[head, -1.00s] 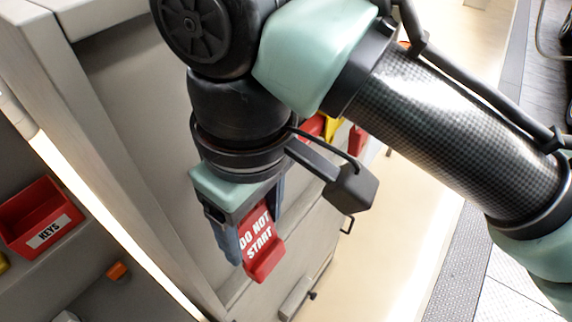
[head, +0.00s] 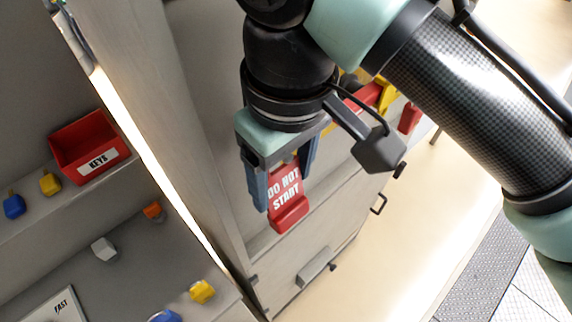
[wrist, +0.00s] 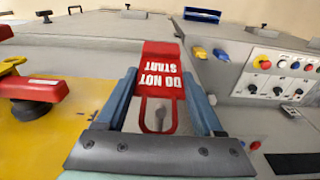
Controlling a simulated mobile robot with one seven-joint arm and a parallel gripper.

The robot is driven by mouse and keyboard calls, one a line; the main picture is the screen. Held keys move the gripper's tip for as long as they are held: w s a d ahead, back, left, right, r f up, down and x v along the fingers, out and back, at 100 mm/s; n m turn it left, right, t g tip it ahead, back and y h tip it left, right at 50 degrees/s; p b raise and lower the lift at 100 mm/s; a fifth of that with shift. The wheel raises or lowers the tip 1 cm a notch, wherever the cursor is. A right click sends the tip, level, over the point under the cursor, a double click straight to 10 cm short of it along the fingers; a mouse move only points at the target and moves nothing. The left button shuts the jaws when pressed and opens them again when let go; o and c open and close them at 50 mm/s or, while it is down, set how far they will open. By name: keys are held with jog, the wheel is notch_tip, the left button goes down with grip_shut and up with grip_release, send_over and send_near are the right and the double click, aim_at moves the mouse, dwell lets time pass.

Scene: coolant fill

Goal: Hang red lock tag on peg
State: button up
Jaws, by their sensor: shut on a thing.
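My gripper (head: 284,178) is shut on the red lock tag (head: 288,203), which has "DO NOT START" in white letters. The tag hangs below the blue fingers in the head view. In the wrist view my gripper (wrist: 160,82) has the tag (wrist: 161,68) between its fingers, with the lettering upside down and the tag's red loop towards the palm. A small grey metal part shows through the loop; I cannot tell if it is the peg. I cannot pick out the peg for certain in either view.
A red KEYS bin (head: 88,146) sits on a grey shelf at the left, beside yellow and blue pieces. An orange piece (head: 153,210) and a grey knob (head: 104,249) lie below. In the wrist view, a control panel (wrist: 274,78) is right, a red handle (wrist: 35,90) left.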

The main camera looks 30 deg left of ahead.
jog(key=o, duration=1.3)
jog(key=shift+o, duration=0.2)
